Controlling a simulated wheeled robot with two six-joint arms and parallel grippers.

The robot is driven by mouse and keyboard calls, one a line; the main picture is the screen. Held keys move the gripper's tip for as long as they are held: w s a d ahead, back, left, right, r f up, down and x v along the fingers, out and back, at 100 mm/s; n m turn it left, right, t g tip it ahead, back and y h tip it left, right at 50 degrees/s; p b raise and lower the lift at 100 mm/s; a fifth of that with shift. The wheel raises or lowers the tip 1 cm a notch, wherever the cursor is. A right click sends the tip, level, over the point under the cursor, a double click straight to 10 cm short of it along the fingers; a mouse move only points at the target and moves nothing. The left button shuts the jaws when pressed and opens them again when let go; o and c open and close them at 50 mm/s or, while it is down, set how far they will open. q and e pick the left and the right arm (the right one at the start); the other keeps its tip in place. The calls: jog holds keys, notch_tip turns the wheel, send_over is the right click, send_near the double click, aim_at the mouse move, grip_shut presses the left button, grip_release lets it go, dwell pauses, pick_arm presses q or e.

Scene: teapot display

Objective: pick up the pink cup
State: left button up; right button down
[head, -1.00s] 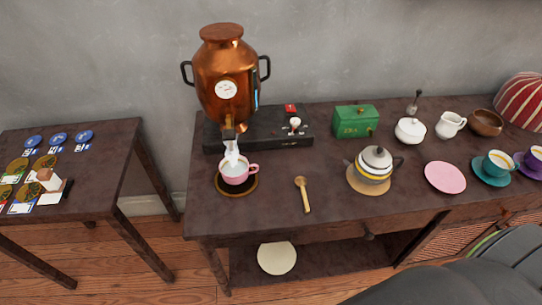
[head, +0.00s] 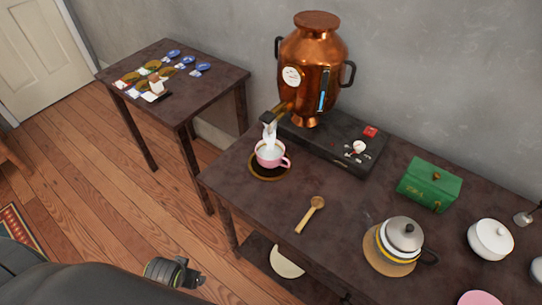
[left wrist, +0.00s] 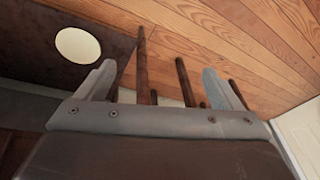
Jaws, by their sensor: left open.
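The pink cup (head: 270,161) stands upright on a dark round coaster (head: 268,177) near the left end of the main table, its handle to the right. It is under the spout of the copper urn (head: 306,75). A white wisp, steam or liquid, shows between spout and cup. My left gripper (head: 188,273) is low at the bottom left, well apart from the cup and in front of the table. In the left wrist view its two fingers (left wrist: 165,82) are spread with nothing between them. The cup is not in that view. My right gripper is out of view.
The urn's black base (head: 335,143), a wooden spoon (head: 310,214), a teapot (head: 399,240) and a green box (head: 430,185) stand on the main table (head: 245,205). A side table (head: 215,85) holds small items. A cream disc (left wrist: 78,45) lies on the lower shelf.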

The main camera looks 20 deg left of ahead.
pick_arm(q)
jog(key=w+d+r+m+t+h, duration=0.15)
jog(key=w+r, duration=0.25)
jog(key=r, duration=0.9)
jog(key=w+d+r+m+t+h, duration=0.2)
jog(key=w+d+r+t, duration=0.3)
jog(key=w, duration=0.3)
jog(key=w+d+r+m+t+h, duration=0.1)
jog(key=w+d+r+t+h, duration=0.2)
jog(key=w+r, duration=0.45)
jog(key=t+p, duration=0.1)
jog(key=t, duration=0.1)
send_near(277, 144)
jog(key=shift+w+r+g, duration=0.2)
jog(key=shift+w+g, duration=0.05)
jog(key=shift+w, duration=0.25)
jog(key=shift+f+p+x, duration=0.15)
jog(key=shift+p+x, duration=0.05)
jog(key=shift+x, duration=1.25)
jog(key=shift+f+p+x, duration=0.15)
jog(key=shift+x, duration=1.3)
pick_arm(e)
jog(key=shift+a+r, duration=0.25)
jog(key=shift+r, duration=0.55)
pick_arm(q)
jog(key=shift+s, duration=0.1)
jog(key=shift+c, duration=0.5)
jog(key=c, duration=0.7)
jog(key=shift+c, duration=1)
